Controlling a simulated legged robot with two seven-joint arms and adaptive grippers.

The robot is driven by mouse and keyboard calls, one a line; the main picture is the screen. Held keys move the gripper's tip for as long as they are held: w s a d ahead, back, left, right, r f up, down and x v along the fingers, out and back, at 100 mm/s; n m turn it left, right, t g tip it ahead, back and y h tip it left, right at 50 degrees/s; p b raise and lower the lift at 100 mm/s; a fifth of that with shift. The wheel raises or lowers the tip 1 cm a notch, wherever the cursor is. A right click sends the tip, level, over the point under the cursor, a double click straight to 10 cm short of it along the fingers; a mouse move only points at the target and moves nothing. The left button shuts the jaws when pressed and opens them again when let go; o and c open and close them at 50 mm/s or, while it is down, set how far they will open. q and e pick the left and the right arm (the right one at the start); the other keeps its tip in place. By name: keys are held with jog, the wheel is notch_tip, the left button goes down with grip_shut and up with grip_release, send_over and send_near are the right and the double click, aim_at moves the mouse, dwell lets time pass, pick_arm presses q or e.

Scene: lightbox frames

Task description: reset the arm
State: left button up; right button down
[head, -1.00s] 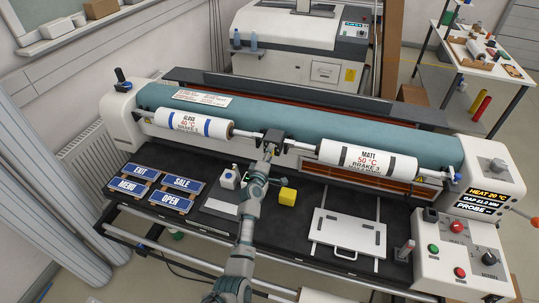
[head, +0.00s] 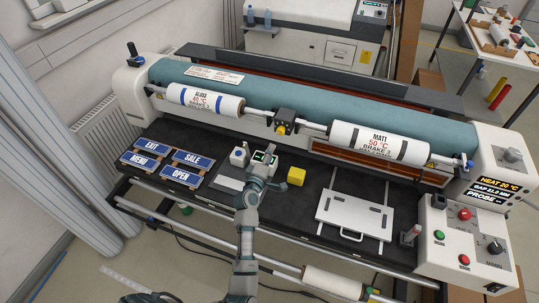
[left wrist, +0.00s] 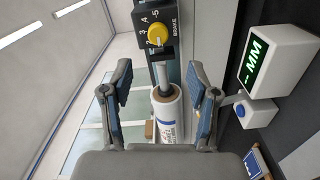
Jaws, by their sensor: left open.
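My left arm rises from the bottom of the head view. Its gripper (head: 262,172) is over the black bed of the laminator, near its middle, in front of the brake unit. In the left wrist view the two fingers of my left gripper (left wrist: 159,75) are spread wide with nothing held between them. Beyond them are the brake dial (left wrist: 157,35) with its yellow knob and the end of a white roll (left wrist: 167,105). The brake unit (head: 285,117) also shows in the head view, apart from the gripper. My right gripper is not in view.
The gloss roll (head: 204,101) and matt roll (head: 380,145) hang on the laminator shaft. A small display box (head: 265,157), a white box (head: 239,157) and a yellow cube (head: 296,176) stand near my gripper. Blue signs (head: 180,176) lie left, a white board (head: 355,217) right.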

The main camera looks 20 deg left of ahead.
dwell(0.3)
pick_arm(q)
jog(key=s+d+f+m+g+h, duration=0.1)
jog(key=s+f+m+g, duration=0.3)
jog(key=s+f+m, duration=0.45)
jog(key=s+d+f+m+g+h, duration=0.1)
jog(key=s+f+m+g, duration=0.4)
jog(key=s, duration=0.6)
jog(key=s+a+f+m+g+y, duration=0.1)
jog(key=s+f+m+g, duration=0.15)
jog(key=s, duration=0.85)
jog(key=s+f+m+g+y, duration=0.1)
jog(key=s+f+g, duration=0.2)
jog(key=s, duration=0.7)
jog(key=s+f+g+b, duration=0.1)
jog(key=s+f, duration=0.1)
jog(key=f, duration=1.3)
jog(key=s+f, duration=0.2)
jog(key=f, duration=1.2)
jog(key=s+a+f+m+g+b, duration=0.1)
jog(key=s+a+f, duration=0.2)
jog(key=s+f, duration=1.2)
jog(key=shift+s+f+y, duration=0.3)
jog(key=shift+s+f, duration=0.05)
jog(key=shift+s, duration=0.35)
